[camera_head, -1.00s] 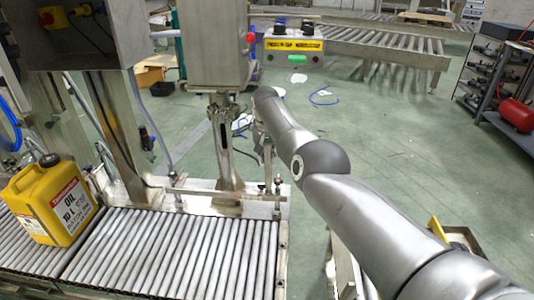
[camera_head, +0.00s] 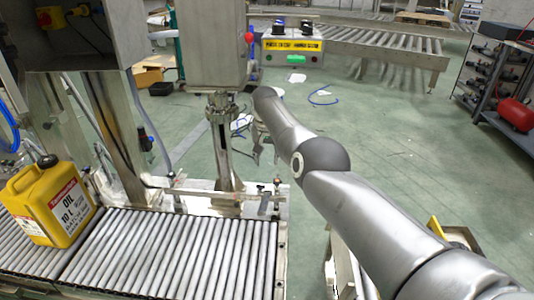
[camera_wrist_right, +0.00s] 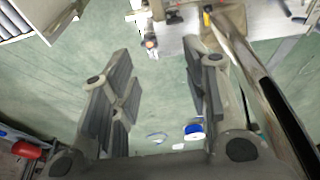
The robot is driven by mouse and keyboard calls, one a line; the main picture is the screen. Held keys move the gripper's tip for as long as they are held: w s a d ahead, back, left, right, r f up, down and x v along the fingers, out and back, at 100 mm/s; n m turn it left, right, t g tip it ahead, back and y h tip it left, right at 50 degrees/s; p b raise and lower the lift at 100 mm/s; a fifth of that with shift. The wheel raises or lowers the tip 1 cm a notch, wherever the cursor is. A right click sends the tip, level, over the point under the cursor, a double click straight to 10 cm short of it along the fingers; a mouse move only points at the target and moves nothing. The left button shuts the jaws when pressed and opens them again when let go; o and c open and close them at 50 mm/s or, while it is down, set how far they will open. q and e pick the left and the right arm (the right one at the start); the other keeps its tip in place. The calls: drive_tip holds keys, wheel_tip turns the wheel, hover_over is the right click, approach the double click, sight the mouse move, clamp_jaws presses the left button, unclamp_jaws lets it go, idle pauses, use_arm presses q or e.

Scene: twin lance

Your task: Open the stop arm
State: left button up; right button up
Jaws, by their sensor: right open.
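A thin metal bar (camera_head: 205,194), which looks like the stop arm, lies along the far end of the roller conveyor in the head view. Small upright posts and a short grey piece (camera_head: 264,203) stand at its right end; I cannot tell how they join. My right gripper (camera_head: 264,156) hangs beyond that end, partly hidden by my own arm. In the right wrist view the gripper (camera_wrist_right: 160,95) is open and empty, its fingers well apart over the green floor. Small fittings (camera_wrist_right: 150,43) show beyond the fingertips, apart from them. My left gripper is out of view.
A yellow oil canister (camera_head: 52,204) stands on the roller conveyor (camera_head: 165,255) at the left. A metal column (camera_head: 222,150) rises just behind the bar. A yellow control box (camera_head: 292,46) is behind. Open floor (camera_head: 400,150) lies to the right.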

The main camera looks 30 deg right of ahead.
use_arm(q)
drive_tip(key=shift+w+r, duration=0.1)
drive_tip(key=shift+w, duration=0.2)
use_arm(e)
drive_tip(key=v, duration=1.2)
drive_tip(key=shift+w, duration=0.1)
